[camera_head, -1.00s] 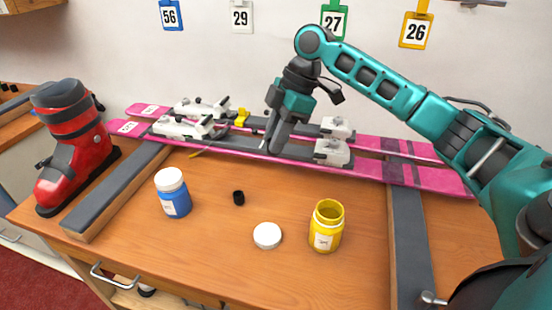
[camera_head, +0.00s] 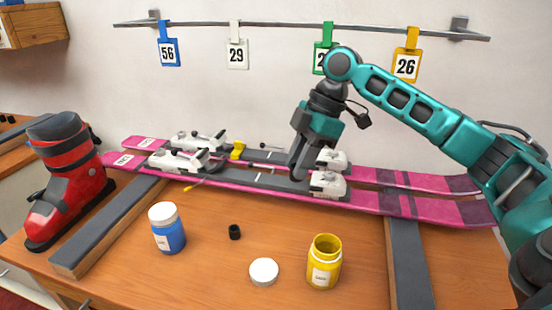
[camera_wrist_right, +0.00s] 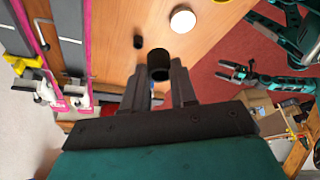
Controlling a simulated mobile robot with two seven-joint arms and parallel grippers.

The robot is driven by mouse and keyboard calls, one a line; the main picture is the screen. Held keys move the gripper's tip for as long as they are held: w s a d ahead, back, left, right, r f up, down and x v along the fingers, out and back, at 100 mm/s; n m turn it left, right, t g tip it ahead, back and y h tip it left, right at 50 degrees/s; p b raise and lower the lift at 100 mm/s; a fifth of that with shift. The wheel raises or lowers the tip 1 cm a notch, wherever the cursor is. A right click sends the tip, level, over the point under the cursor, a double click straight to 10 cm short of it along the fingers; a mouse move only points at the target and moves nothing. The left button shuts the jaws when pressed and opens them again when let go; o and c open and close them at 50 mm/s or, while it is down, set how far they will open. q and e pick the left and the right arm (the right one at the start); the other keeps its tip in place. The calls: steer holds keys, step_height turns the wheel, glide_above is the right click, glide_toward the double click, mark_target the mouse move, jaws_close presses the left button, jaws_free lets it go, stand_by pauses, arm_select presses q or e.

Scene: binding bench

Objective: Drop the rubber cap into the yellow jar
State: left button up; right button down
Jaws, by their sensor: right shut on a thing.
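My right gripper (camera_head: 297,174) hangs in front of the skis, above and behind the yellow jar (camera_head: 324,262). In the right wrist view its fingers (camera_wrist_right: 159,80) are shut on a small black cylindrical piece, seemingly the rubber cap (camera_wrist_right: 158,62). In the head view this piece is hard to make out at the fingertips. The yellow jar stands upright and open on the bench. A similar small black piece (camera_head: 235,232) lies on the bench and also shows in the wrist view (camera_wrist_right: 138,42). My left gripper (camera_wrist_right: 222,71) shows small in the wrist view, its fingers apart and empty.
A white lid (camera_head: 264,271) lies between the black piece and the jar. A blue jar (camera_head: 167,230) with a white lid stands left. Pink skis (camera_head: 240,180) with bindings cross the back. A red boot (camera_head: 68,185) stands far left.

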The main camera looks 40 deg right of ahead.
steer(key=s+d+r+b, duration=0.1)
steer(key=s+r+b, duration=0.1)
steer(key=s, duration=0.9)
step_height(320, 180, down, 6)
steer(key=b, duration=0.6)
steer(key=shift+w+d, duration=0.1)
steer(key=shift+d, duration=0.05)
steer(key=shift+f, duration=0.1)
steer(key=c, duration=1.2)
jaws_free()
steer(key=shift+c, duration=0.2)
arm_select(q)
steer(key=shift+h, duration=0.5)
steer(key=shift+w+d+f, duration=0.25)
steer(key=shift+d+f, duration=0.2)
steer(key=shift+f, duration=0.3)
steer(key=shift+w+d+f, duration=0.25)
steer(key=shift+d+f, duration=0.25)
steer(key=shift+f, duration=0.3)
steer(key=shift+w+d+f, duration=0.25)
steer(key=shift+d+f, duration=0.2)
steer(key=shift+f, duration=0.3)
arm_select(e)
steer(key=o, duration=0.4)
steer(key=shift+o, duration=0.2)
